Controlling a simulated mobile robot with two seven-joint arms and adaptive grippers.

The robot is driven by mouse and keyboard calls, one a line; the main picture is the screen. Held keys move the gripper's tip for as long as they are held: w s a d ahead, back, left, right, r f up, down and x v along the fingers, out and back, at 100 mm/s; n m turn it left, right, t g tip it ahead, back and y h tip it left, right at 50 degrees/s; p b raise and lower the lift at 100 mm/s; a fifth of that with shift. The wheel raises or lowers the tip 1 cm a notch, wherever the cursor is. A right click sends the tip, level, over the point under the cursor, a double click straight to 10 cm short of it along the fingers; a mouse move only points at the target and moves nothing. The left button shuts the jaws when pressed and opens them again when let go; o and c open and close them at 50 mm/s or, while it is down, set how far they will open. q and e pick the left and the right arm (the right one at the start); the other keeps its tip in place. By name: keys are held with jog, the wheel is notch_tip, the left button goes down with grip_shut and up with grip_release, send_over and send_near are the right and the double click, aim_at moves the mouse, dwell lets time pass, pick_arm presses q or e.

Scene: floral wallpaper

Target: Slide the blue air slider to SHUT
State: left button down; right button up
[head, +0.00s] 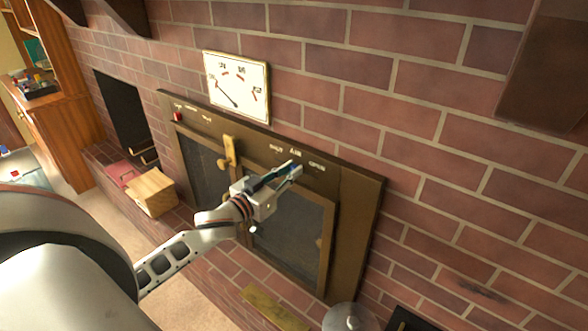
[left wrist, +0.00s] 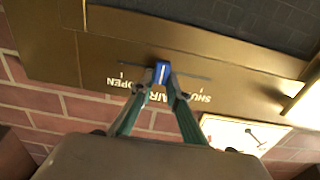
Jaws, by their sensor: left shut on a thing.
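The blue air slider (left wrist: 162,72) shows in the left wrist view, on a thin slot in the brass stove front (left wrist: 60,62). It sits near the middle of the slot, between the upside-down SHUT lettering on the right and OPEN on the left. My left gripper (left wrist: 162,80) is shut on the slider, one finger on each side. In the head view my left gripper (head: 290,171) reaches the stove front just below the SHUT AIR OPEN lettering and hides most of the slider. My right gripper is in neither view.
A dial gauge (head: 236,86) hangs on the brick wall above. A brass latch (head: 230,150) stands out left of the gripper. A wooden box (head: 151,192) sits on the hearth at left. A round grey object (head: 347,318) stands at bottom right.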

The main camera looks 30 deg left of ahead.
aim_at(276, 155)
pick_arm(q)
jog(key=a, duration=0.2)
jog(key=a+p, duration=0.1)
jog(key=a, duration=0.4)
jog(key=shift+w+r+p, duration=0.1)
jog(key=shift+w+p, duration=0.15)
jog(key=shift+p, duration=0.15)
jog(key=shift+a, duration=0.5)
jog(key=shift+w, duration=0.1)
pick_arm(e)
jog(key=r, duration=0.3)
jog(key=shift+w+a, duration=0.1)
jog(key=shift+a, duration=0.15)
pick_arm(q)
jog(key=c, duration=2)
grip_release()
jog(key=shift+a, duration=0.1)
jog(key=shift+o, duration=0.2)
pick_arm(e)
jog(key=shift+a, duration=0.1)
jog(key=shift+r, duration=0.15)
pick_arm(q)
jog(key=s, duration=1.2)
jog(key=shift+a, duration=0.45)
